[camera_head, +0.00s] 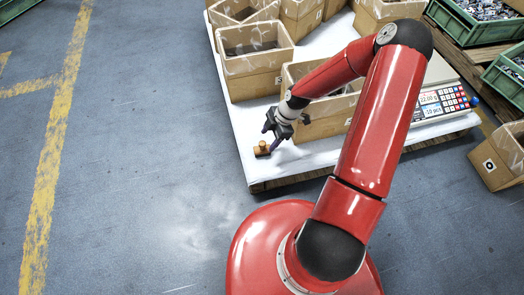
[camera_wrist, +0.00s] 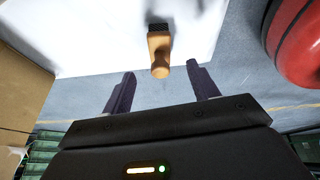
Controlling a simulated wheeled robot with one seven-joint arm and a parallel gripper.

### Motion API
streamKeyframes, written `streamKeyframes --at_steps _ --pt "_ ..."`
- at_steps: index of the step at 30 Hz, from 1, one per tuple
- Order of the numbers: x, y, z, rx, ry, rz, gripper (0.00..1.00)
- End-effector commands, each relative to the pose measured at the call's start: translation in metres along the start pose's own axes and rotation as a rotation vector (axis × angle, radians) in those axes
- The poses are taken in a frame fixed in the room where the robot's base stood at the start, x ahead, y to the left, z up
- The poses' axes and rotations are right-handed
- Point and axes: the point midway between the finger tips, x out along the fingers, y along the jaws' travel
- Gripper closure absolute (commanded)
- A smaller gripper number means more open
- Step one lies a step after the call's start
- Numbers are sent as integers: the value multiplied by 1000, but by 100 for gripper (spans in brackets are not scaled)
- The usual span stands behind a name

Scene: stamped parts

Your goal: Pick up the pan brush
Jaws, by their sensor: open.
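The pan brush (camera_head: 262,149) is a small item with a tan wooden handle and dark bristles. It lies on the white table surface (camera_head: 241,110) near its left front corner. In the wrist view the brush (camera_wrist: 159,52) shows its rounded handle end toward me and its dark bristle end farther off. My gripper (camera_head: 270,132) is open, just above and right of the brush in the head view. In the wrist view my gripper's two fingers (camera_wrist: 160,84) stand apart, with the handle end beyond and between their tips. I see no contact.
Open cardboard boxes (camera_head: 254,84) stand behind the brush, one close beside my gripper. A counting scale (camera_head: 440,103) is on the right of the table. Another box (camera_head: 497,158) sits on the floor at right. Green crates (camera_head: 508,78) are at the far right. Floor at left is clear.

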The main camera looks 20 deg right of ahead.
Motion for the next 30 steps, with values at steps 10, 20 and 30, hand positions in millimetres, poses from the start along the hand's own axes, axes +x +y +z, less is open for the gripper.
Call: streamKeyframes --at_steps 10,20,30 --pt "26 0 -1 0 0 -1 41" --pt "66 0 -1 0 0 0 41" --pt "65 0 -1 0 0 0 62"
